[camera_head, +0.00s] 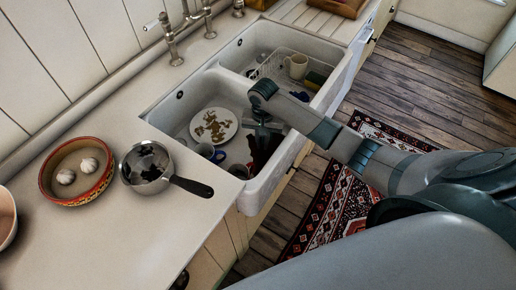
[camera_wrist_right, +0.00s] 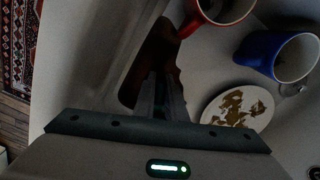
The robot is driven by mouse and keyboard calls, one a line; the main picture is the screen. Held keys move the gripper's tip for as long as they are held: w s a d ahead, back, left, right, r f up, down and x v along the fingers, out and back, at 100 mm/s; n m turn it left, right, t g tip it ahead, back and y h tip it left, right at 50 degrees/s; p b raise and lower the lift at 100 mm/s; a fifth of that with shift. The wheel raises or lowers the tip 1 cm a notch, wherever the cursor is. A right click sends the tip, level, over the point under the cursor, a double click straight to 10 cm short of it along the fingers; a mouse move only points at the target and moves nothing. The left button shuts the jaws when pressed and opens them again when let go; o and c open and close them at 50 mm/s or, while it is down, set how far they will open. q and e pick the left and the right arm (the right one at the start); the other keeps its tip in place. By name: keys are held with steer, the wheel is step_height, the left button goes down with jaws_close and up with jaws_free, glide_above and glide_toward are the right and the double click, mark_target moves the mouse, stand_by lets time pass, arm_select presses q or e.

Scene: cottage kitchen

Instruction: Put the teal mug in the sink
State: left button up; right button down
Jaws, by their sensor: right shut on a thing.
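The sink (camera_head: 163,112) is a white double basin set in the counter. My right gripper (camera_head: 262,137) reaches down into its nearer basin. In the right wrist view the gripper's fingers (camera_wrist_right: 161,98) are close together, with a dark reddish-brown shape around their tips. What they hold is too dark to make out. I cannot pick out a teal mug in either view. A blue mug (camera_wrist_right: 265,52) and a red mug (camera_wrist_right: 224,22) show in the right wrist view, beside the fingers. My left gripper is not in view.
A food-stained plate (camera_head: 213,126) lies in the nearer basin. The farther basin holds a wire rack with a cream mug (camera_head: 297,66). On the counter stand a steel saucepan (camera_head: 146,166) with a dark handle and a red-rimmed bowl (camera_head: 78,170) with garlic.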

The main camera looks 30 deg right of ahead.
steer(key=shift+f, duration=0.85)
step_height(320, 180, down, 4)
steer(key=shift+r+p, duration=0.25)
steer(key=shift+p, duration=0.2)
steer(key=shift+f, duration=0.3)
steer(key=shift+f, duration=0.15)
steer(key=c, duration=1.8)
jaws_free()
